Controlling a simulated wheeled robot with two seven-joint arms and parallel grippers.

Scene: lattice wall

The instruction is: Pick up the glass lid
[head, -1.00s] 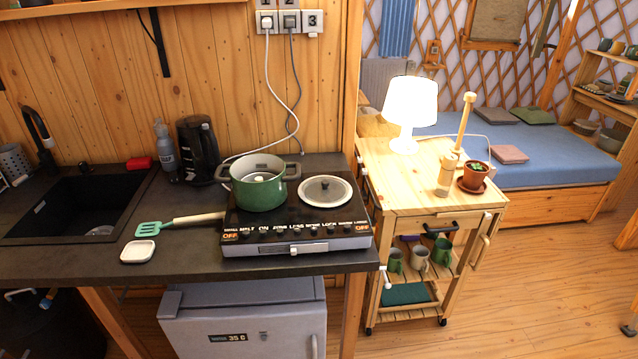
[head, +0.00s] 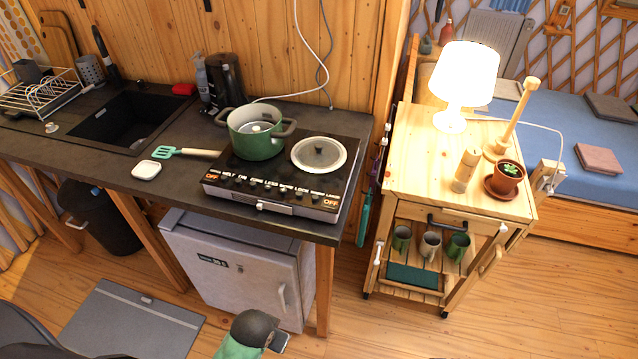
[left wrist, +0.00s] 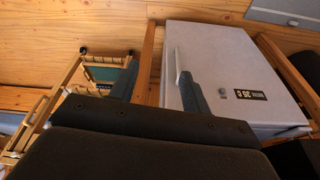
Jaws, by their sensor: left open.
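The glass lid (head: 319,153) is a round, flat disc with a pale rim and a small dark knob. It lies on the right burner of the black hotplate (head: 330,187). A green pot (head: 258,142) stands on the left burner, close beside the lid. In the left wrist view my left gripper (left wrist: 158,86) has its two dark fingers spread apart, with nothing between them. That view faces the fridge and floor, and the lid does not show there. Part of my arm shows at the bottom of the head view, well below the countertop. My right gripper is not in view.
A spatula (head: 195,152) and a small white dish (head: 147,170) lie left of the hotplate. A kettle (head: 224,82) stands behind the pot. The fridge (head: 232,262) is under the counter. A wooden cart (head: 417,193) with a lamp (head: 462,82) stands to the right.

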